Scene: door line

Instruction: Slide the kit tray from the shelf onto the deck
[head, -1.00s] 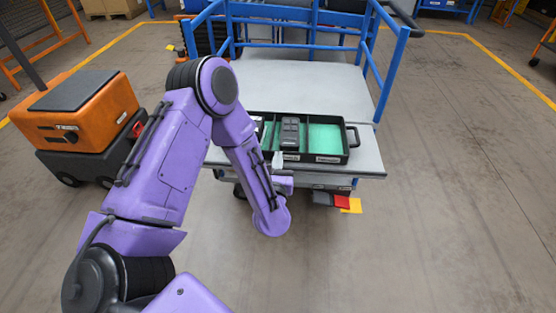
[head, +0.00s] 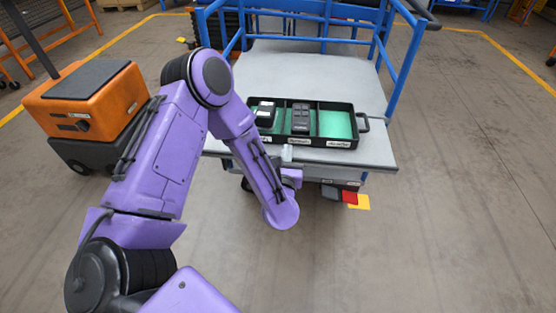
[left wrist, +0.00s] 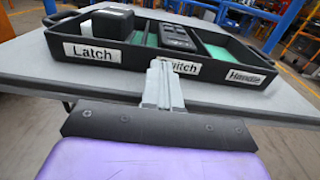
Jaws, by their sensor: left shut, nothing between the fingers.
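The black kit tray (head: 340,143) sits on the grey front surface of the blue-railed cart, with green-lined compartments and a handle at each end. Its front wall reads Latch, Switch and Handle in the left wrist view (left wrist: 115,68). A dark item (head: 265,113) with a pale top lies in the Latch compartment and a dark switch-like item (head: 300,118) in the middle one. The right compartment shows bare green. My left gripper (head: 287,153) is shut and empty. Its fingertips (left wrist: 161,66) are at the front wall, partly covering the Switch label. My right gripper is out of view.
The grey deck (head: 305,70) behind the tray is clear, with blue rails (head: 392,70) around it. An orange and black machine (head: 85,110) stands on the floor at left. Red and yellow pieces (head: 353,199) show below the cart's front edge.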

